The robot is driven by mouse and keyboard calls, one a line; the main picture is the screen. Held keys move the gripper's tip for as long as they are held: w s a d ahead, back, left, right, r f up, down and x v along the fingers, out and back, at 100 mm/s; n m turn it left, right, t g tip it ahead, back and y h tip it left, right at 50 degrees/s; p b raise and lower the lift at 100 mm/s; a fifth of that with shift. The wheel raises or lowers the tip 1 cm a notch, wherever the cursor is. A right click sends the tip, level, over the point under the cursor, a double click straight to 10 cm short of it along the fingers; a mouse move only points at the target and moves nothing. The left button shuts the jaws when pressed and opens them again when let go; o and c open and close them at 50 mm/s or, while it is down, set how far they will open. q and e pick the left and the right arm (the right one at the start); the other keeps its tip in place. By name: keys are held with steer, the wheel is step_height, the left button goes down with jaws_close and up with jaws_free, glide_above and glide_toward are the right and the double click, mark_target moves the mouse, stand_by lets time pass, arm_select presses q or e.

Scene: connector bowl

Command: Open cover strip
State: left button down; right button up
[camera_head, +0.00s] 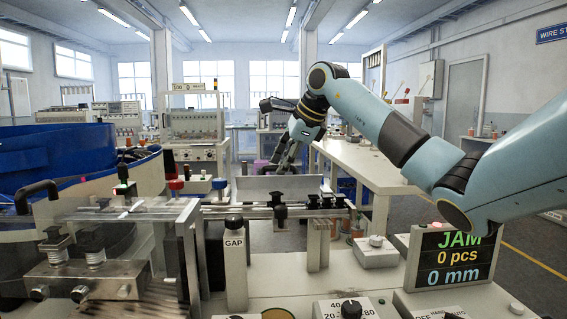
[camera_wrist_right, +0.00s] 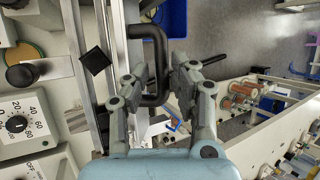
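My right gripper (camera_head: 283,158) is beyond the rail in the head view, pointing down. In the right wrist view its two fingers (camera_wrist_right: 163,75) are apart, on either side of a black U-shaped handle (camera_wrist_right: 163,55). Gaps seem to show between handle and fingers; whether either finger touches it I cannot tell. The handle reaches toward a long grey metal strip beside it (camera_wrist_right: 117,50), which looks like the cover strip; the exact join is partly hidden by the left finger. My left gripper is in neither view.
A rail with black clamps (camera_head: 280,212) crosses the bench behind the GAP post (camera_head: 235,262). A blue bowl (camera_head: 60,155) stands at the left. A display (camera_head: 452,262) reads JAM, 0 pcs, 0 mm. A blue bin (camera_wrist_right: 168,15) sits below, by open floor.

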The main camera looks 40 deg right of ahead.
steer(key=v, duration=1.2)
stand_by(0.3)
